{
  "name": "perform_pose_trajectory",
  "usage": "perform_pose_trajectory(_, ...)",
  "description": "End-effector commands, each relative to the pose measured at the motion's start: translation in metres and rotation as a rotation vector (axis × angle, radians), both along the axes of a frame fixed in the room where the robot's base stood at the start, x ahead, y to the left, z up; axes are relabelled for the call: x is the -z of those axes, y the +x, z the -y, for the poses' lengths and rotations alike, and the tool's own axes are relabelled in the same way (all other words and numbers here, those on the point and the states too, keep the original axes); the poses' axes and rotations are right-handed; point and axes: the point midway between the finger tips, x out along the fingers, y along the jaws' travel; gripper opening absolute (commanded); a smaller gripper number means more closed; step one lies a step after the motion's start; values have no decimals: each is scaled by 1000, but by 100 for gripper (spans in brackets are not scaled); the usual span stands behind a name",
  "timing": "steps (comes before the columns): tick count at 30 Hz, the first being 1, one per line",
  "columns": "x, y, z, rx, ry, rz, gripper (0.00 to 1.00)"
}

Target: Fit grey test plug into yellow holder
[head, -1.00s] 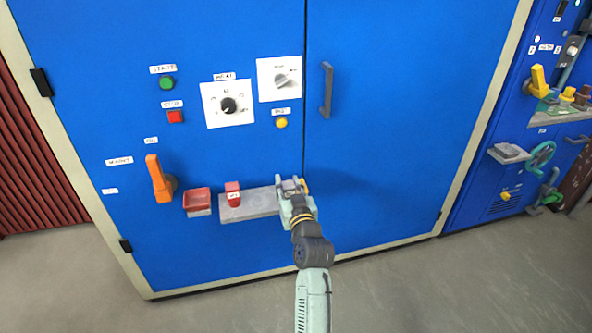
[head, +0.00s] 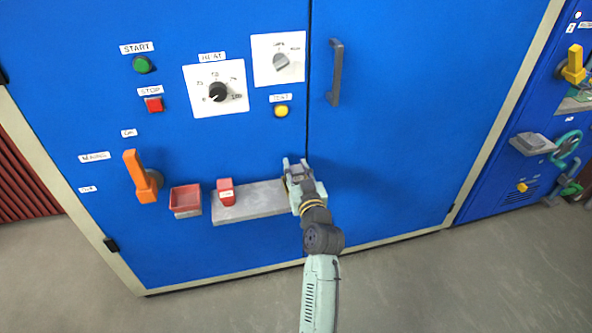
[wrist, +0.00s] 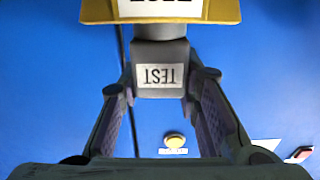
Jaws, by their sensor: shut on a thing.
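The grey test plug (wrist: 160,75) is between the fingers of my gripper (wrist: 160,92) in the wrist view. Its white TEST label reads upside down. My gripper is shut on it. The yellow holder (wrist: 105,10) is at the top edge of the wrist view, cut off by the frame, with a white label. The plug's far end meets the holder's edge in the picture; I cannot tell whether it is seated or only in front. In the head view my gripper (head: 299,172) is at the right end of the grey shelf, hiding the plug and most of the holder.
The grey shelf (head: 258,201) juts from the blue cabinet (head: 390,150). A red block (head: 226,187) stands on it. A red tray (head: 186,199) and an orange lever (head: 142,180) are to its left. A door handle (head: 336,72) is above right. The door's lower right is clear.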

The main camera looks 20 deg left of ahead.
Motion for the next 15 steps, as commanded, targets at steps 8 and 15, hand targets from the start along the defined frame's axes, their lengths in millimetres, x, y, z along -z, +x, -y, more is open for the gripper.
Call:
perform_pose_trajectory(8, 3, -1, 1, 0, 0, 2, 2)
perform_pose_trajectory(15, 10, -1, 1, 0, 1, 3, 2)
